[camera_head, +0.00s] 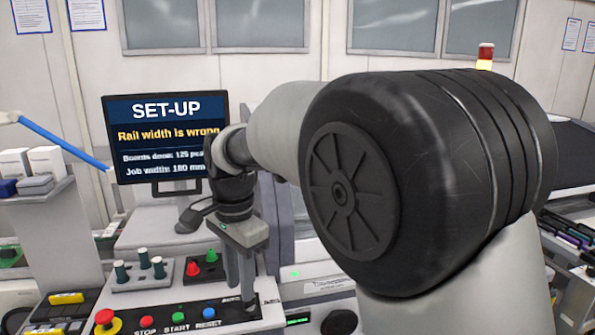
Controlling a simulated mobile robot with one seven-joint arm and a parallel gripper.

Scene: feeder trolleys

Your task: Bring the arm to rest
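My arm (430,190) fills the right half of the head view, with a large black joint closest to the camera. It reaches forward and left to my gripper (242,292), which points down over the right end of a black control panel (190,318). The fingers look close to the panel's surface; I cannot tell whether they touch it, hold something there, or are open or shut. The panel carries a red mushroom button (104,317) and red, green and blue buttons labelled STOP, START and RESET.
A monitor (160,140) behind the panel reads "SET-UP" and "Rail width is wrong". Pegs stand on a grey block (140,277) behind the buttons. A shelf with boxes (36,188) and a blue rod (62,143) are at left. My arm hides much of the machine at right.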

